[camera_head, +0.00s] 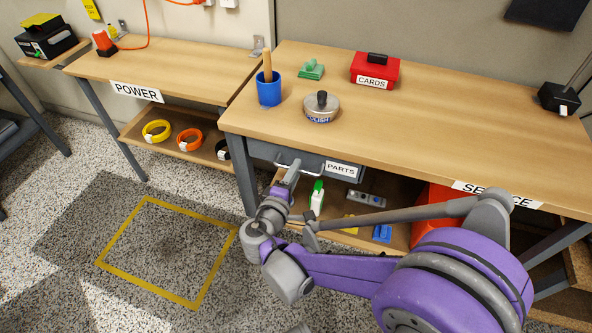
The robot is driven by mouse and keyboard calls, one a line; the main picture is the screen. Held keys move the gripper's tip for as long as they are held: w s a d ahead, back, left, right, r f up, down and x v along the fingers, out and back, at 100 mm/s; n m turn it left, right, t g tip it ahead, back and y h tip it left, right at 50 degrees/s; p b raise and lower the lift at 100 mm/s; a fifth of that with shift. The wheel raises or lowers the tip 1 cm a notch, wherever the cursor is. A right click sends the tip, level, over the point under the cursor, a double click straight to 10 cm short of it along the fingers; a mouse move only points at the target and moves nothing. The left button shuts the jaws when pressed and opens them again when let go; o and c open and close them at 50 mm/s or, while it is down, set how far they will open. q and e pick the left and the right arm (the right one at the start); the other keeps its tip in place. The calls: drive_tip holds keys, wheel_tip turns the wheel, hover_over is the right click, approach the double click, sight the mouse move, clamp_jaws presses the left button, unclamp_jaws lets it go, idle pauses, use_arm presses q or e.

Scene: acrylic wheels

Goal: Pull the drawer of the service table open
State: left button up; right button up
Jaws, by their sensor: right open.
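The service table (430,135) has a wooden top and a white "SERVICE" label, partly hidden by my right arm. Its grey drawer (262,152) sits under the top at the left, with a "PARTS" label and a pale bar handle (283,163). The drawer front looks about flush under the top, so it appears closed. My right gripper (293,167) is at the handle, open, pointing at the drawer front. It hides part of the handle. I cannot tell whether the handle is between the fingers. My left gripper is not in view.
A lower shelf (340,237) holds small items. A yellow floor outline (120,230) lies clear at left.

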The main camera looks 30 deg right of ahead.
drive_tip(key=shift+x, duration=0.95)
clamp_jaws()
idle(0.8)
